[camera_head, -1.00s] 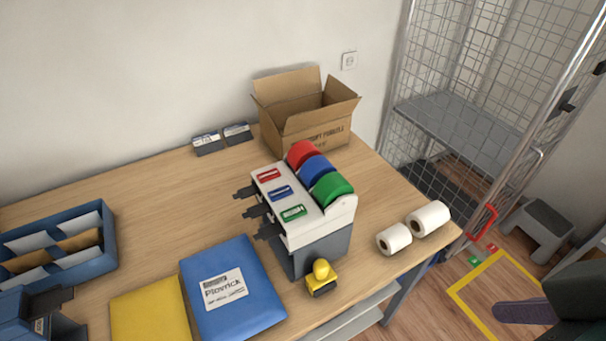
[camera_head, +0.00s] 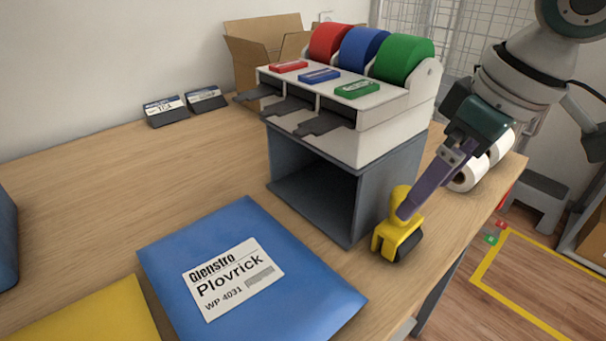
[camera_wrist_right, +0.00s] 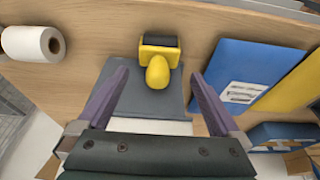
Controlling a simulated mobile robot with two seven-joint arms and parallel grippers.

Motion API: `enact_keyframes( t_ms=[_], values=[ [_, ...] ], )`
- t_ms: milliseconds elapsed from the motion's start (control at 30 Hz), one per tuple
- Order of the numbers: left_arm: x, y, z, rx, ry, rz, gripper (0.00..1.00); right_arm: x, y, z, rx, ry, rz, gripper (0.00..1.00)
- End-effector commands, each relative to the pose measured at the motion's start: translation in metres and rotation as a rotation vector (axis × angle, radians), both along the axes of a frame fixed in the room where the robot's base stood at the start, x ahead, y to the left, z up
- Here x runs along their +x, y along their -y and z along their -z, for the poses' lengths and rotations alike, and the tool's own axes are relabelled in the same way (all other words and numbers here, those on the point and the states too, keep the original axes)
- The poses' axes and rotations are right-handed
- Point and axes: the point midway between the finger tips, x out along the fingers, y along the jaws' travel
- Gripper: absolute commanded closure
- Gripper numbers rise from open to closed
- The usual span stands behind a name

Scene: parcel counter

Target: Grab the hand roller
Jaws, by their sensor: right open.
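The hand roller (camera_head: 384,244) is yellow with a knob-like handle and a dark roller. It stands on the wooden counter near the front edge, right of the blue parcel and beside the dispenser's grey base. My right gripper (camera_head: 407,208) reaches down to it from the upper right; its purple finger overlaps part of the handle in the head view. In the right wrist view the gripper (camera_wrist_right: 158,74) is open, and the roller's yellow handle (camera_wrist_right: 157,72) shows between the fingertips with a gap on each side. My left gripper is not in view.
A tape dispenser (camera_head: 405,100) with red, blue and green rolls stands just behind the roller. A blue parcel (camera_head: 325,293) and a yellow one (camera_head: 95,315) lie left. An open carton (camera_head: 245,70) is at the back.

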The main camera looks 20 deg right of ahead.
Motion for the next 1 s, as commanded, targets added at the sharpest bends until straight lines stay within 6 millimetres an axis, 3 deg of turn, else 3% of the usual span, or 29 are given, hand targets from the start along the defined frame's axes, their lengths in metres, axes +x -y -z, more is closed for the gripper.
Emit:
enact_keyframes(
  t_ms=[700, 1000],
  values=[
    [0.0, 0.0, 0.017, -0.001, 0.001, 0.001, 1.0, 0.024, -0.009, 0.09, -0.001, -0.002, 0.002, 0.0],
    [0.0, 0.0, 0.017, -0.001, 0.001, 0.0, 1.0, 0.025, -0.009, 0.093, -0.001, -0.001, 0.0, 0.02]
  ],
)
